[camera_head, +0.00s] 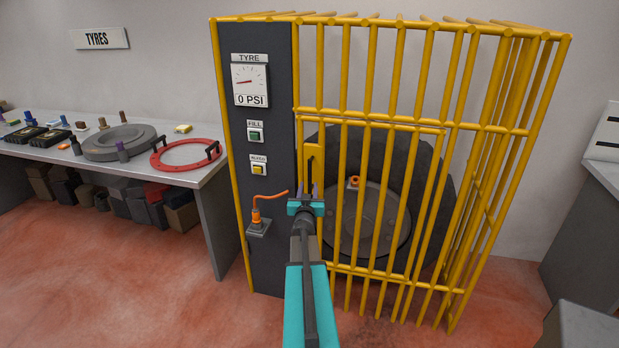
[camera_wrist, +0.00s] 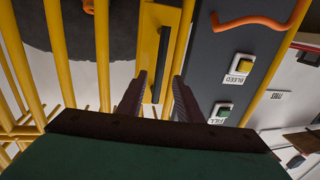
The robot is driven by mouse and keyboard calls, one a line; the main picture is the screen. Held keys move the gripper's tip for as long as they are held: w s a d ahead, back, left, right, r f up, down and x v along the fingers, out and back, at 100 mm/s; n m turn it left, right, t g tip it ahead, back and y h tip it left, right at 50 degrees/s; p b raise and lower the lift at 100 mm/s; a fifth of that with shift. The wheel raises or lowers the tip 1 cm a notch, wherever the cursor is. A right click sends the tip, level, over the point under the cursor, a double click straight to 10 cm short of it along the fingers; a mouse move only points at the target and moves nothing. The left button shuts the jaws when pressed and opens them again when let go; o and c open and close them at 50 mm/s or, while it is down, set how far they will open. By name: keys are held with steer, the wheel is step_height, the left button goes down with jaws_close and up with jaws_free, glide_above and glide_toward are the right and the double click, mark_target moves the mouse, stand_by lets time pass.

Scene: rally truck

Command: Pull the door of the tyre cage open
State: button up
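The yellow-barred door (camera_head: 375,123) of the tyre cage (camera_head: 433,23) appears shut, in line with the cage front. Its dark upright handle (camera_head: 311,160) sits on a yellow plate (camera_head: 306,150) at the door's left edge. In the wrist view the handle (camera_wrist: 162,62) shows between and beyond the fingertips, on its yellow plate (camera_wrist: 148,47). My gripper (camera_head: 306,190) is open in front of the lower part of the handle, with a finger to each side. In the wrist view (camera_wrist: 159,76) gaps show between the fingers and the handle. A tyre and wheel (camera_head: 370,215) stand behind the bars.
A dark control panel (camera_head: 270,120) stands left of the door, with a gauge at 0 PSI, two buttons and an orange hose (camera_head: 268,197). A grey bench (camera_head: 207,176) with parts stands at the left. A grey cabinet (camera_head: 590,215) stands at the right. Red floor lies open in front.

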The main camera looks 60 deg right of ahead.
mark_target(310, 178)
steer(key=shift+p+x, duration=1.2)
steer(key=shift+x, duration=3)
steer(key=shift+f, duration=0.1)
jaws_close()
